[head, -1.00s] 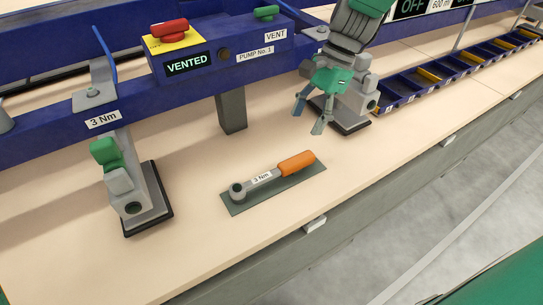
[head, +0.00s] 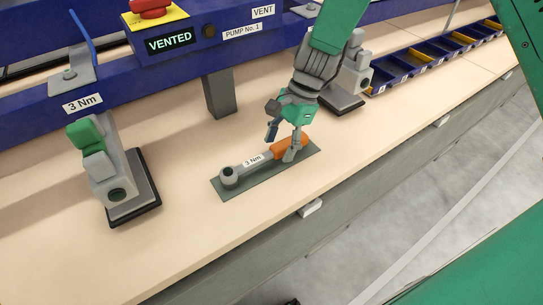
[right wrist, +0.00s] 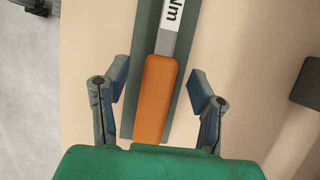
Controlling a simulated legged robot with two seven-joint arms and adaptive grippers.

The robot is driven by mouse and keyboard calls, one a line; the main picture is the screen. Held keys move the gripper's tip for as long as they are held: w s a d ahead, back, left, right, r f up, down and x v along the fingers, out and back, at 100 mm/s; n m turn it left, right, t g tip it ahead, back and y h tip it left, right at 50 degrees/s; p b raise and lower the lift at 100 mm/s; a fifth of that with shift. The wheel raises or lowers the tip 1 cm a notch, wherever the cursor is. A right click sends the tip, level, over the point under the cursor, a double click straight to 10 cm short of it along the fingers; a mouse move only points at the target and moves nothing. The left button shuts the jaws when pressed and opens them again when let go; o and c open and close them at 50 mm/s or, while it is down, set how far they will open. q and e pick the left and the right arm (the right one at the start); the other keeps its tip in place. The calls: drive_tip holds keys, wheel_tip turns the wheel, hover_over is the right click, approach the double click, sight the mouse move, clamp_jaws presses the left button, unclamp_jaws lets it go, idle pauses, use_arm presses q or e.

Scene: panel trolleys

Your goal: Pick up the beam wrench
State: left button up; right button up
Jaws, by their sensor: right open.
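The beam wrench (head: 255,161) lies on a grey-green mat (head: 222,190) on the bench. It has a grey shaft with a "3 Nm" label, a round head at the left and an orange handle at the right. My right gripper (head: 281,147) is open at the handle, with one finger on each side as seen in the head view. In the right wrist view, the orange handle (right wrist: 158,95) runs between the open fingers of the gripper (right wrist: 159,85), with gaps on both sides. My left gripper is not in view.
A blue rail (head: 30,123) with a "VENTED" pump box (head: 172,41) runs behind the mat. Grey clamp units stand at the left (head: 110,175) and behind my right gripper (head: 352,80). Blue bins (head: 400,72) line the back right. The bench front beside the mat is clear.

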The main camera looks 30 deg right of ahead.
sight(278, 146)
drive_tip(key=shift+a+f, duration=0.25)
drive_tip(key=shift+f, duration=0.3)
drive_tip(key=shift+r, duration=0.1)
drive_tip(key=shift+c, duration=1.2)
clamp_jaws()
wheel_tip(278, 146, up, 10)
drive_tip(key=p, duration=0.3)
